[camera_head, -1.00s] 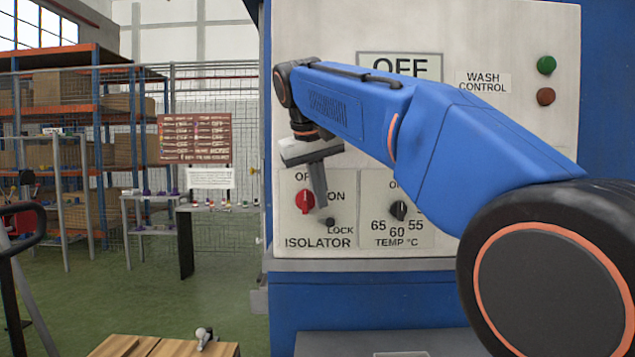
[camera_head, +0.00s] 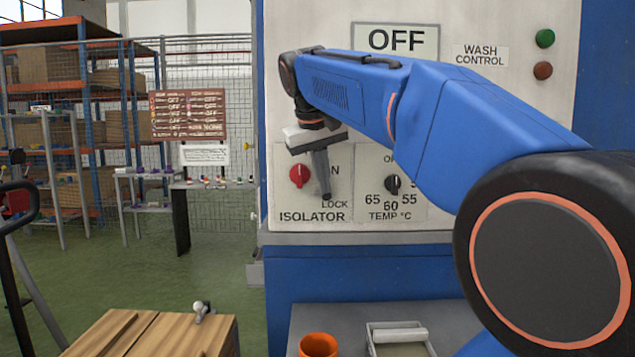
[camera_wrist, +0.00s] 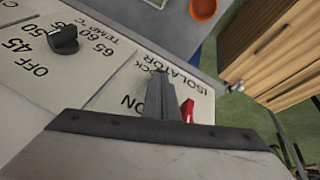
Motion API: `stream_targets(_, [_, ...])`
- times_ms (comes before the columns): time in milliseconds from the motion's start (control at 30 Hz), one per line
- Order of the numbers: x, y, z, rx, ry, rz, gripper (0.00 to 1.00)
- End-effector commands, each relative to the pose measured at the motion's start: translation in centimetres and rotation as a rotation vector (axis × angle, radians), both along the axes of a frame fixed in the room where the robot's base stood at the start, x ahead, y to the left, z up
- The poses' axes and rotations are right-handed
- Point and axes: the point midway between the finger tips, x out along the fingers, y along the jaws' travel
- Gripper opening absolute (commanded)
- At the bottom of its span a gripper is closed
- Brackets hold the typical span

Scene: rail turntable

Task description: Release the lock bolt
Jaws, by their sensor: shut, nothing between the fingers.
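The wash control panel (camera_head: 460,130) fills the middle of the head view. At its lower left is the isolator plate (camera_head: 283,202), with a red knob (camera_head: 299,176) and a LOCK label (camera_head: 334,205). The small dark lock peg above that label is hidden behind my fingers. My gripper (camera_head: 325,199) points down in front of the plate, shut and empty, its tips just left of the LOCK label in the picture. In the wrist view my gripper (camera_wrist: 158,76) shows by the LOCK lettering, with the red knob (camera_wrist: 187,110) beside it. I cannot tell whether the tips touch anything.
A black temperature knob (camera_head: 393,184) is right of the isolator. A red-brown sign board (camera_head: 188,116) stands left, over green floor.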

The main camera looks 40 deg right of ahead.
Motion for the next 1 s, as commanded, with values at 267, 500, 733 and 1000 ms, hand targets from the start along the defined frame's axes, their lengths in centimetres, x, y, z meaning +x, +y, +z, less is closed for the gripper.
stream_targets(267, [-1.2, -1.7, 0.0, -0.001, 0.001, -0.002, 0.00])
stream_targets(500, [-1.2, -1.7, 0.0, -0.001, 0.001, -0.001, 0.00])
stream_targets(733, [-1.4, -1.3, 1.0, -0.001, -0.001, 0.000, 0.00])
stream_targets(1000, [-2.5, 0.4, 5.4, -0.001, -0.001, 0.001, 0.00])
